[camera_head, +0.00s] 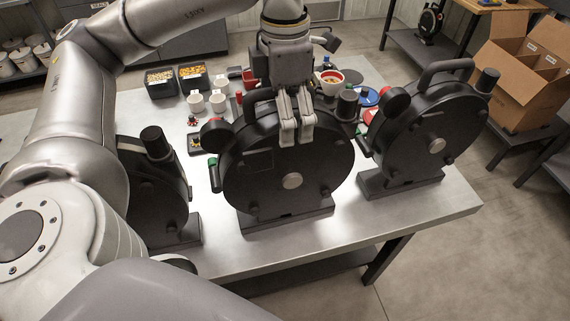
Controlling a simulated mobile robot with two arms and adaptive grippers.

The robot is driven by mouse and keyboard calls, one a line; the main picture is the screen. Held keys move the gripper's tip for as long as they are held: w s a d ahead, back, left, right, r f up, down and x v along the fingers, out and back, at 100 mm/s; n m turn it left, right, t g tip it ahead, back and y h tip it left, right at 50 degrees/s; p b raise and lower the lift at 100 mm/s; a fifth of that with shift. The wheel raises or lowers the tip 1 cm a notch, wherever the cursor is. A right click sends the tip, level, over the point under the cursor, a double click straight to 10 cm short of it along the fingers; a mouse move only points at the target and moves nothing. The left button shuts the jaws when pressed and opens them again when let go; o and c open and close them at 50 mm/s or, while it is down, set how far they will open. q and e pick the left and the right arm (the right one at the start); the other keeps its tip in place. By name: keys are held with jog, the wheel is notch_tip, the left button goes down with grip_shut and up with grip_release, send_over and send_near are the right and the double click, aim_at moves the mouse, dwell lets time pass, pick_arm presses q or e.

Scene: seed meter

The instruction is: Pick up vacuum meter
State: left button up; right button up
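Three black, disc-shaped meters stand upright on a metal table (444,209): a left one (152,205), a middle one (288,183) and a right one (436,140). The middle and right ones show top handles; my arm partly covers the left one. None shows a readable label, so I cannot tell which is the vacuum meter. My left gripper (297,138) points down at the top of the middle meter, by its handle (257,97). Its fingers are close together and hide part of the handle; I cannot tell whether they grip it. My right gripper is not in view.
Behind the meters are white cups (217,102), two black bins of seeds (161,83) and a bowl (331,82). An open cardboard box (520,80) stands at the right. The table's front right corner is clear.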

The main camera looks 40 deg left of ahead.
pick_arm(q)
jog(key=c, duration=1.9)
jog(key=shift+w+r, duration=0.1)
jog(key=shift+c, duration=0.5)
